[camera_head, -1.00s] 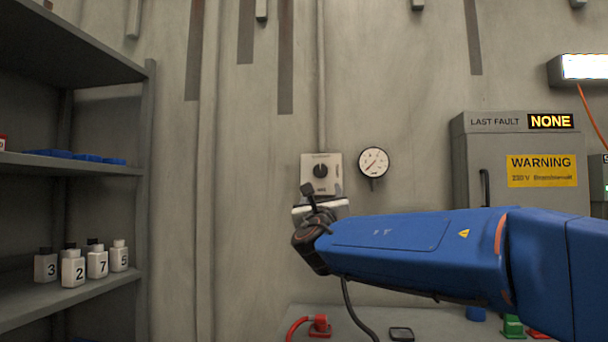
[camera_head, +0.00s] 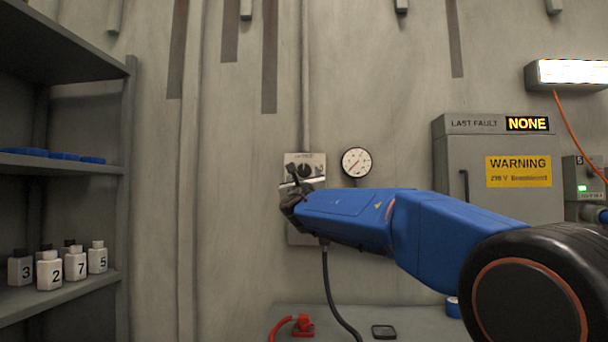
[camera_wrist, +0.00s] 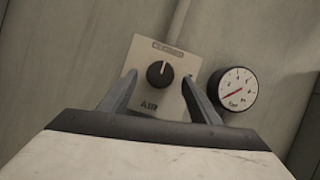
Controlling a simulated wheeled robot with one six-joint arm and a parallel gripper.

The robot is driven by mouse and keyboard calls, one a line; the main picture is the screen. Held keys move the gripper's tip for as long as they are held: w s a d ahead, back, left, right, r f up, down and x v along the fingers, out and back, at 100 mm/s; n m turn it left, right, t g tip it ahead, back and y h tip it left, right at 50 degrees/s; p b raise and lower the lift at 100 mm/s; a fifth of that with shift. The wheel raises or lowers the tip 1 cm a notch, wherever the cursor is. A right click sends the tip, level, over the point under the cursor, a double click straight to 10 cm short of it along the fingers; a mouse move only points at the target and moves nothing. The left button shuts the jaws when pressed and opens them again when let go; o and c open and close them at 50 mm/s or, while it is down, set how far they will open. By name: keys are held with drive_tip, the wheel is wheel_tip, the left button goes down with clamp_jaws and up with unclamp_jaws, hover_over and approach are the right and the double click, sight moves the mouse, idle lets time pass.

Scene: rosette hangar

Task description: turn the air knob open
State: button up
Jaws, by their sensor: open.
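The air knob (camera_wrist: 160,74) is a round black dial with a white mark, set on a pale plate (camera_wrist: 146,52) lettered AIR on the wall. In the wrist view the mark points up, leaning slightly right with the tilted picture. My gripper (camera_wrist: 158,82) is open. Its two fingers stand either side of the knob in that view, apart from it; the remaining depth is hard to tell. In the head view my gripper (camera_head: 294,178) covers the lower part of the plate (camera_head: 318,160), and the knob (camera_head: 304,169) is partly hidden behind it.
A grey cabinet (camera_head: 455,155) stands to the right. A shelf (camera_head: 128,200) with numbered bottles is at left. A bench (camera_head: 425,318) lies below.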

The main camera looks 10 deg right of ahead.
sight(304, 171)
drive_tip(key=shift+x, duration=1.35)
drive_tip(key=c, duration=1.1)
drive_tip(key=shift+o, duration=0.2)
